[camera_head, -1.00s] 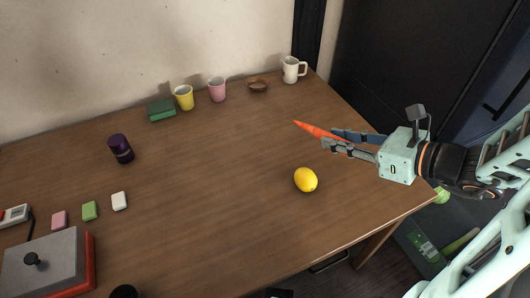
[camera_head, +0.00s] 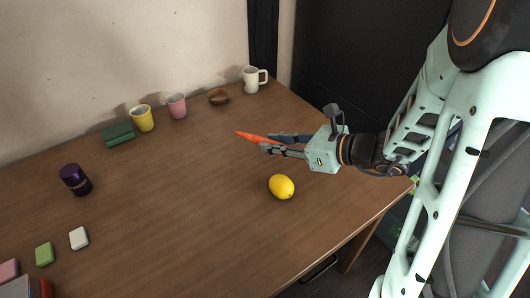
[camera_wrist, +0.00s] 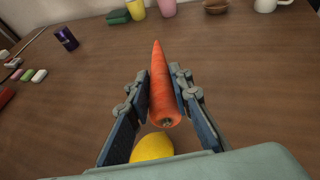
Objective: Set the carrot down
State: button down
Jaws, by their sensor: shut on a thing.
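An orange carrot (camera_head: 252,136) is held in my gripper (camera_head: 285,144), its thin tip pointing left in the head view. In the wrist view the carrot (camera_wrist: 163,88) lies lengthwise between the two fingers of my gripper (camera_wrist: 162,92), tip pointing away. The fingers are shut on its thick end. The carrot is over the wooden table (camera_head: 190,200); how far above the surface I cannot tell. Part of its thick end is hidden by the fingers in the head view.
A yellow lemon (camera_head: 281,186) lies just in front of my gripper. A purple jar (camera_head: 75,180) is left. The table's middle is clear.

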jog(key=b, duration=0.2)
send_over(266, 162)
notch_tip(266, 162, down, 6)
jog(key=shift+s+r, duration=0.1)
jog(key=shift+s, duration=0.05)
jog(key=shift+w+f+b, duration=0.2)
jog(key=shift+f+b, duration=0.25)
jog(key=shift+f, duration=1.2)
jog(key=shift+f, duration=0.15)
jog(key=c, duration=1.7)
grip_release()
jog(key=shift+c, duration=0.2)
